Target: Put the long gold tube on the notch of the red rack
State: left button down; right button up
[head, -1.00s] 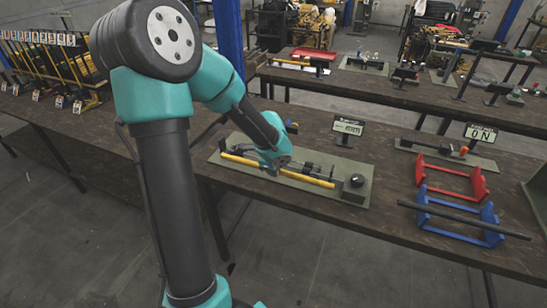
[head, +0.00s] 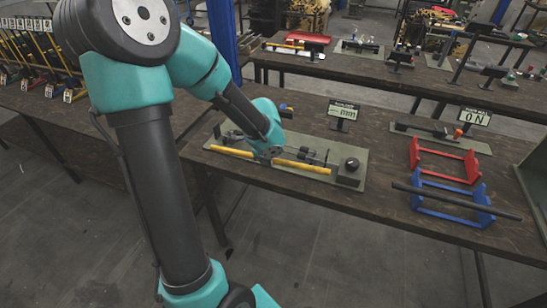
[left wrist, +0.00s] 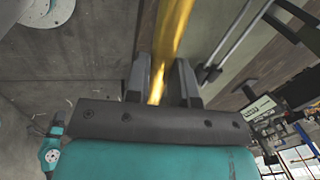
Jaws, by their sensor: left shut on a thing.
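The long gold tube (head: 302,166) lies along the front of a grey-green measuring board on the near bench, its middle hidden by my left gripper. My left gripper (head: 266,157) is shut around the tube near its middle. In the left wrist view the gold tube (left wrist: 172,35) passes between the two dark fingers (left wrist: 168,82). I cannot tell whether the tube is clear of the board. The red rack (head: 445,168) stands empty at the right of the bench, with upright ends. My right gripper is not in view.
A blue rack (head: 452,210) stands in front of the red rack, with a dark tube (head: 455,201) across it. A small display (head: 343,112) stands behind the measuring board (head: 350,184). Another board with a display (head: 474,119) is behind the red rack. Bare bench lies between the board and racks.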

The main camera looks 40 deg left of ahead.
pick_arm(q)
jog(key=s+a+r+n+g, duration=0.1)
jog(key=s+a+r+n, duration=0.3)
jog(key=r+n, duration=0.3)
jog(key=s+a+r+n+g, duration=0.2)
jog(key=s+r+n, duration=0.4)
jog(key=n, duration=0.7)
jog(key=shift+s+a+r+g+y, duration=0.15)
jog(key=shift+a+r+g+y, duration=0.2)
jog(key=shift+a+r, duration=0.45)
jog(key=shift+f, duration=0.1)
